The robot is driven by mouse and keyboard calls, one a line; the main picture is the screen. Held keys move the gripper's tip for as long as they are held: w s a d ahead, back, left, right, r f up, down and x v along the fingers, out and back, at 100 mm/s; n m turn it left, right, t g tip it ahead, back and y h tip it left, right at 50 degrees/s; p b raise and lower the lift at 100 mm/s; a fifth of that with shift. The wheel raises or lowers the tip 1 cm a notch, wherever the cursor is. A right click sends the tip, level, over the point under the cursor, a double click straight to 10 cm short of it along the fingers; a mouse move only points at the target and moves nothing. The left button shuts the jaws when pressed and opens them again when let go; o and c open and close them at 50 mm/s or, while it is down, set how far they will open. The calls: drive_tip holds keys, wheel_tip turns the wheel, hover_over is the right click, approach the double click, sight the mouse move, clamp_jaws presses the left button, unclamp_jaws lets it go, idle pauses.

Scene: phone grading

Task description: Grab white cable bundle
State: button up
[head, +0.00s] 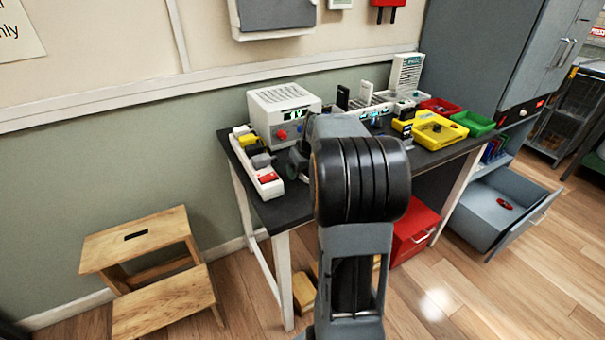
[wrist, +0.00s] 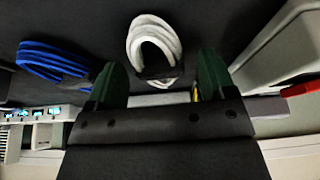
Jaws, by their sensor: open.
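A white cable bundle (wrist: 153,42) lies coiled on the dark bench top in the wrist view, with a dark band around its lower part. My gripper (wrist: 155,78) is open, its two green fingers apart. In the picture, the bundle appears between and just beyond the fingertips; I cannot tell how far off it is. Nothing shows between the fingers that they are pressing on. In the head view my arm covers the gripper and the white bundle.
A blue cable bundle (wrist: 52,62) lies left of the white one in the wrist view. In the head view, a white power supply (head: 284,112) and a power strip (head: 258,165) stand at the bench's left. A yellow tray (head: 455,131) sits right. An open drawer (head: 480,205) juts out.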

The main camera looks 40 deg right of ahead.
drive_tip(key=c, duration=1)
drive_tip(key=shift+r, duration=0.15)
